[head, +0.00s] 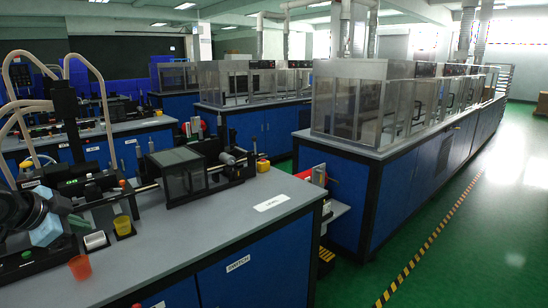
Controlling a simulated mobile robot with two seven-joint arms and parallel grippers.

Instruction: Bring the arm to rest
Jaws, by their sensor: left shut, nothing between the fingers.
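My left arm comes in at the left edge of the head view as dark rounded links. My left gripper (47,229) is at its end, with pale blue-grey parts, low over the left end of the near grey bench (225,235). It looks shut and holds nothing that I can see. Its fingertips are small and dark against the equipment behind, so the exact gap to the bench is unclear. My right gripper is not in view.
A dark clear-sided box (172,177) stands behind. The bench's front right is clear. Glass-enclosed benches (360,105) line the green floor (450,240).

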